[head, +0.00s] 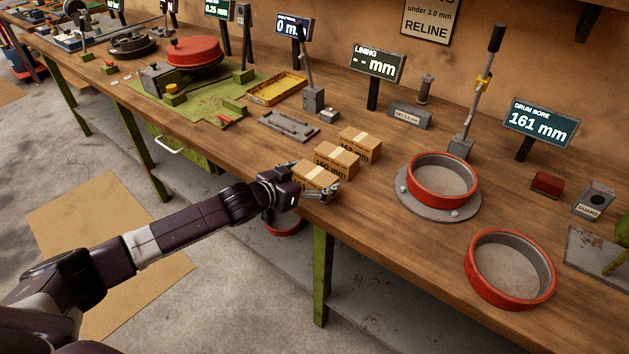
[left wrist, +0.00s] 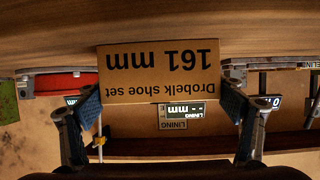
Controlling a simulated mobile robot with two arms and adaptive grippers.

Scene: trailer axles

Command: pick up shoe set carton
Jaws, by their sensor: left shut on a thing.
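Three brown shoe set cartons stand in a slanting row near the front edge of the bench. The nearest carton (head: 315,174) is at my left gripper (head: 320,191). In the left wrist view this carton (left wrist: 160,72) shows upside down and reads "Drobelk shoe set 161 mm". My left gripper is shut on it, one finger at each side. The middle carton (head: 337,158) and the far carton (head: 361,144) stand just behind it, apart from the gripper. The held carton's front is partly hidden by the gripper in the head view. My right gripper is not in view.
Right of the cartons, a red-rimmed drum (head: 443,180) sits on a round plate, and another drum (head: 510,268) lies nearer the edge. A grey bracket (head: 289,126) and a yellow tray (head: 277,89) lie to the left. The drum bore display (head: 541,123) reads 161 mm.

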